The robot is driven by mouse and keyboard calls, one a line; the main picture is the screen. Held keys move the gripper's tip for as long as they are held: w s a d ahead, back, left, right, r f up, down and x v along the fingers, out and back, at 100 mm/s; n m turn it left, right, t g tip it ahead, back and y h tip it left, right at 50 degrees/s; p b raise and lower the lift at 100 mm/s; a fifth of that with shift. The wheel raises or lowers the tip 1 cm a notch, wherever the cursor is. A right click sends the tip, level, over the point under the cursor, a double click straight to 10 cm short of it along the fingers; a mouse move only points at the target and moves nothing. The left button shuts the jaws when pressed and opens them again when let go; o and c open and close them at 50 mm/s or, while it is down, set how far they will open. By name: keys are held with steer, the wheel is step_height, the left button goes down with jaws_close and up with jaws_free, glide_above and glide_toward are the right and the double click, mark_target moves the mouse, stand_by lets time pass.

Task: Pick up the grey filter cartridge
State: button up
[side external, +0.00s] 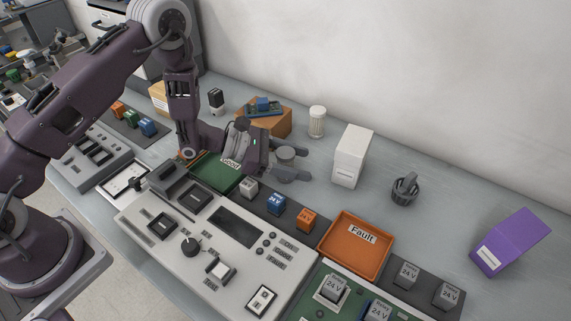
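A dark grey ribbed cartridge (404,191) with a loop on top stands on the bench, right of the white box. A pale, pleated cylinder (317,122) stands behind my gripper and is lighter in colour.
A white box (351,157) stands between my gripper and the grey cartridge. An orange Fault tray (334,262), relay blocks and a control panel (172,246) lie in front. A purple box (508,240) stands at the right. The bench around the grey cartridge is clear.

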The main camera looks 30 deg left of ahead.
jaws_close()
